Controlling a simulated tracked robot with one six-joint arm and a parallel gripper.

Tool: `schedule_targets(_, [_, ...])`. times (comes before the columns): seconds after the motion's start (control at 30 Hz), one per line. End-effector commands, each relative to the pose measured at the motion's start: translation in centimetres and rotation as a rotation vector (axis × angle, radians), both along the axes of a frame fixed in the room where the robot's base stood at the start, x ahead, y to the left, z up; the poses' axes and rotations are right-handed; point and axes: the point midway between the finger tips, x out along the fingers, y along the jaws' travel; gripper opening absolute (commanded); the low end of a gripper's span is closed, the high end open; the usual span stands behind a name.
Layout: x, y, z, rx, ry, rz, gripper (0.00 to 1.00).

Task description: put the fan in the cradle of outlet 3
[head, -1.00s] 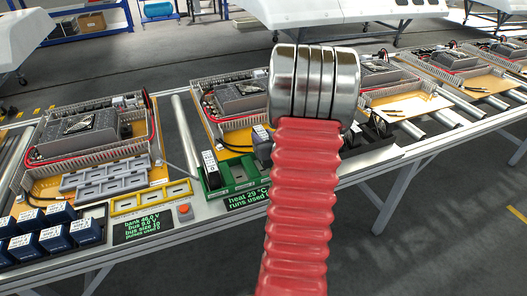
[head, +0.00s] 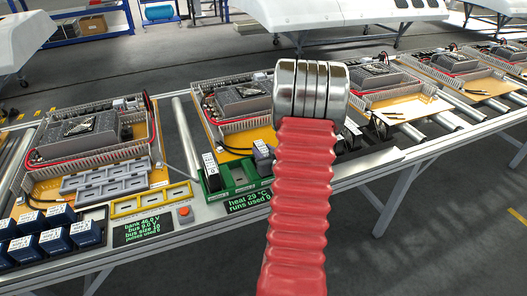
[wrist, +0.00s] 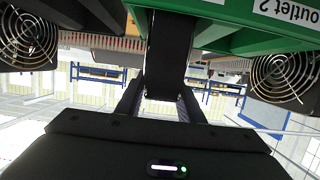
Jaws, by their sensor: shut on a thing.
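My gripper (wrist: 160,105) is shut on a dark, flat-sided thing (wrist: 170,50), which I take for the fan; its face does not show. In the wrist view a fan with a round wire guard (wrist: 283,75) is at the right, below a green part labelled outlet 2 (wrist: 285,12). Another fan (wrist: 27,35) is at the upper left. In the head view the green cradle strip (head: 238,184) holds a dark block with a white label (head: 211,171) and a grey block (head: 263,157). My arm hides my gripper there, and I cannot make out outlet 3.
A red button (head: 184,213) and a yellow frame (head: 150,203) are left of the strip. Several blue boxes (head: 84,233) stand at the front left. Black round parts (head: 380,127) are right of my arm.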

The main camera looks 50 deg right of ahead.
Motion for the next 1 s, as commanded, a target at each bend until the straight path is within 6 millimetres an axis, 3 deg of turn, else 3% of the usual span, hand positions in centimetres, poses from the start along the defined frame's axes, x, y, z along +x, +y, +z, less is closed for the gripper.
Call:
schedule_targets(0.37, [-0.01, -0.06, -0.21, -0.001, -0.002, -0.001, 0.0])
schedule_targets(0.4, [-0.03, -0.04, -0.26, 0.0, 0.0, -0.001, 0.36])
schedule_targets(0.63, [-0.04, -0.05, -0.25, 0.0, 0.0, -0.001, 0.53])
schedule_targets(1.0, [-0.12, -0.02, 0.05, 0.0, 0.0, -0.001, 0.53])
